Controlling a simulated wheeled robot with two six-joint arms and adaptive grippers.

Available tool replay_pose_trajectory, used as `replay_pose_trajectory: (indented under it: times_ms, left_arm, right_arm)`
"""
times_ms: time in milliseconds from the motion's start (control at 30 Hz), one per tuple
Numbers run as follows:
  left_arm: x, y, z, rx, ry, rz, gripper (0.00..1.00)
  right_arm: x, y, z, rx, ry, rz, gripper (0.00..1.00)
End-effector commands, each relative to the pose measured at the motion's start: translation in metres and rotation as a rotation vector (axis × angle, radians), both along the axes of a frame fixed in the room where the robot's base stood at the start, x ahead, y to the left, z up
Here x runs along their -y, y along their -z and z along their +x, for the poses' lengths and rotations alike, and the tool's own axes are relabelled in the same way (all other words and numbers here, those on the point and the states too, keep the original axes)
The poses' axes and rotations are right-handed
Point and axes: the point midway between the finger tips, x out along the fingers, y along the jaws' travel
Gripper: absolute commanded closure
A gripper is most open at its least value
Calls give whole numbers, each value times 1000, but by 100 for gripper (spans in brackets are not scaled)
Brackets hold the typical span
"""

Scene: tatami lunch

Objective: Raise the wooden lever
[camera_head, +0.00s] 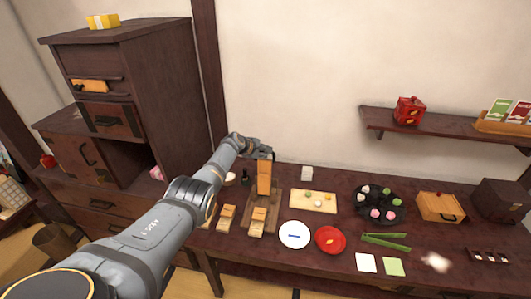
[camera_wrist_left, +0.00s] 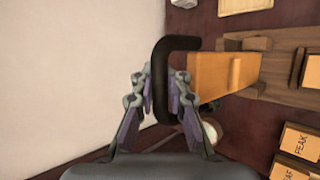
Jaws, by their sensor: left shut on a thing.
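The wooden lever (camera_head: 264,180) is an orange-brown block standing roughly upright on a dark wooden base (camera_head: 253,196) in the head view. In the left wrist view the lever (camera_wrist_left: 225,72) extends to the right from a bent black handle (camera_wrist_left: 160,62). My left gripper (camera_head: 266,155) reaches in from the left at the lever's top. In the left wrist view its fingers (camera_wrist_left: 162,95) are closed around the black handle. My right gripper is in neither view.
Wooden blocks with lettering (camera_wrist_left: 297,142) lie near the base. A white plate (camera_head: 295,235), a red dish (camera_head: 330,239) and a pale board (camera_head: 303,200) stand to the right. A dark cabinet (camera_head: 160,70) rises at left, with a wall behind the table.

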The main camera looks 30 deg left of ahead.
Motion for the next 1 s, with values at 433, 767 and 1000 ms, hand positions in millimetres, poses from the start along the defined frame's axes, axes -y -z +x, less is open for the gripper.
replay_pose_trajectory:
  times_ms: [433,767,1000]
  left_arm:
    - [-1,-5,2,9,-2,1,72]
    - [0,-2,1,4,0,1,63]
    - [-4,-6,-5,6,0,3,63]
  right_arm:
    - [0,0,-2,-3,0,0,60]
    - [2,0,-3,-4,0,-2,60]
    - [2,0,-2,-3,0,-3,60]
